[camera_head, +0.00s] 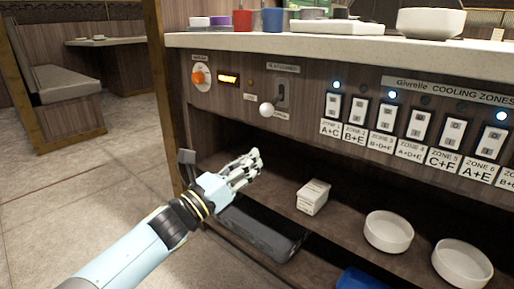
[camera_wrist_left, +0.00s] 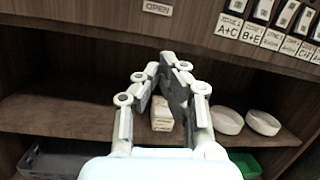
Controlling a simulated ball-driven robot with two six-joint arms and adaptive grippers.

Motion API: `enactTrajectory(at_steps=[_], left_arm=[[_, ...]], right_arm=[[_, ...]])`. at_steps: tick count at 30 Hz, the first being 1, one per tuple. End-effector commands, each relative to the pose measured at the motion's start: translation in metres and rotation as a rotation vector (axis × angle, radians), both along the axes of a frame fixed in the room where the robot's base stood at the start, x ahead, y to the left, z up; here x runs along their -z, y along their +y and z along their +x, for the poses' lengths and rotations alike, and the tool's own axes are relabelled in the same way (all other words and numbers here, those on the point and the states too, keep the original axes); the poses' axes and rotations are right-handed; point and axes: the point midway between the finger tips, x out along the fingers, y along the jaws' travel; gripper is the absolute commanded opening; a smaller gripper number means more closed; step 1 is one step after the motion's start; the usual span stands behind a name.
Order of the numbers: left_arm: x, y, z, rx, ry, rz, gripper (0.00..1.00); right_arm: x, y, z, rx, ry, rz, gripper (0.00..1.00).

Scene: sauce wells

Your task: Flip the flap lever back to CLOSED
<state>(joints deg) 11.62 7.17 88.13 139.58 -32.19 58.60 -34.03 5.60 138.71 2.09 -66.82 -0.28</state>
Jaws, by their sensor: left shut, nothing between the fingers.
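The flap lever (camera_head: 266,110) ends in a white ball knob and sticks out from a dark slot plate (camera_head: 281,95) on the wooden panel. The knob is not in the left wrist view. My right gripper is not in view.
An orange dial (camera_head: 200,77) and a lit display (camera_head: 229,79) are left of the lever. Several zone switches (camera_head: 332,105) are to the right. The counter (camera_head: 340,45) overhangs above. Below, the shelf holds a small white box (camera_head: 313,197) and white bowls (camera_head: 388,232).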

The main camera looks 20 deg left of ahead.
Motion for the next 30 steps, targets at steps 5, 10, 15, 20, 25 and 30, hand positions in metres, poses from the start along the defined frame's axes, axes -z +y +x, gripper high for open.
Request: enactTrajectory(at_steps=[5, 10, 15, 20, 25, 30], left_arm=[[-0.008, -0.013, 0.030, 0.000, -0.003, -0.001, 0.00], [-0.016, -0.028, 0.063, -0.001, -0.001, -0.002, 0.00], [-0.035, -0.030, 0.074, -0.001, -0.002, 0.003, 0.00], [-0.050, -0.023, 0.065, 0.000, -0.002, 0.002, 0.00], [-0.055, -0.020, 0.061, 0.000, 0.000, 0.001, 0.00], [-0.054, -0.020, 0.061, -0.001, 0.001, 0.000, 0.00]], right_arm=[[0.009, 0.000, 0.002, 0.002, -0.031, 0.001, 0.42], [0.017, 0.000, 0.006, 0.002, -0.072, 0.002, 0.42], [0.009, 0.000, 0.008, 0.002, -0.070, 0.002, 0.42], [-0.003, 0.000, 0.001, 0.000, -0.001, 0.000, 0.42], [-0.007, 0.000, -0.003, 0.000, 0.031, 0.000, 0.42], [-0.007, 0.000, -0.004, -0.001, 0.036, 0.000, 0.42]])
